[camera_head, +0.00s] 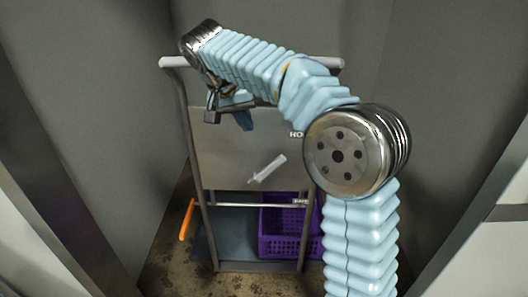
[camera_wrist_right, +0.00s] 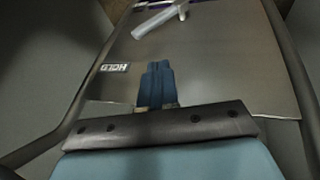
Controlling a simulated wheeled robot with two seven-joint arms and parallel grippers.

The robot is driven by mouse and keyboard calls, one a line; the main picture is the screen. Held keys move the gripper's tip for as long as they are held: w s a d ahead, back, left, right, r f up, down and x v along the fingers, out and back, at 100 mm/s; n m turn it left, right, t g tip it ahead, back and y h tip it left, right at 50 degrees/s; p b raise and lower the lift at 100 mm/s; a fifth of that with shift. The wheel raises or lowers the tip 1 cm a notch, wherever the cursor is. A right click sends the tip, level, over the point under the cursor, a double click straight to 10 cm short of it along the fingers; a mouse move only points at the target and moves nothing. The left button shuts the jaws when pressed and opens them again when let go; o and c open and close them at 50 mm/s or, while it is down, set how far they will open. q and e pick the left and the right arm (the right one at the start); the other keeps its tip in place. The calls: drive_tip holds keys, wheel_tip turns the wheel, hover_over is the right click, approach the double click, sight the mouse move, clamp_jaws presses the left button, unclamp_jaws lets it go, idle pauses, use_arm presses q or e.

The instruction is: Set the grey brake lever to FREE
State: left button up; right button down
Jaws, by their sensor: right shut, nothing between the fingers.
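The grey brake lever (camera_head: 268,169) is a pale bar on the grey panel (camera_head: 225,150) of the upright cart. Its thick end points up and right, towards the HOLD label (camera_head: 296,134), which my arm partly covers. The lever also shows in the right wrist view (camera_wrist_right: 155,21) at the top, with the HOLD label (camera_wrist_right: 114,68) below and left of it. My left gripper is out of view.
The cart's handle bar (camera_head: 172,62) runs across the top, under my right arm. A purple crate (camera_head: 282,244) sits low on the cart. An orange bar (camera_head: 187,219) sticks out at the lower left. Grey walls stand close on both sides.

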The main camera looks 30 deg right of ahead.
approach(273, 161)
drive_tip(key=f, duration=0.1)
drive_tip(key=w+d+f, duration=0.1)
drive_tip(key=f, duration=0.1)
drive_tip(key=w+f, duration=0.1)
drive_tip(key=f, duration=0.1)
drive_tip(key=shift+w+d+f+b, duration=0.1)
drive_tip(key=shift+d+f+b, duration=0.1)
drive_tip(key=shift+b, duration=0.2)
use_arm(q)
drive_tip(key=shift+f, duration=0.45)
use_arm(e)
drive_tip(key=shift+s+d+f, duration=0.25)
drive_tip(key=shift+d+f, duration=0.1)
drive_tip(key=shift+d, duration=0.05)
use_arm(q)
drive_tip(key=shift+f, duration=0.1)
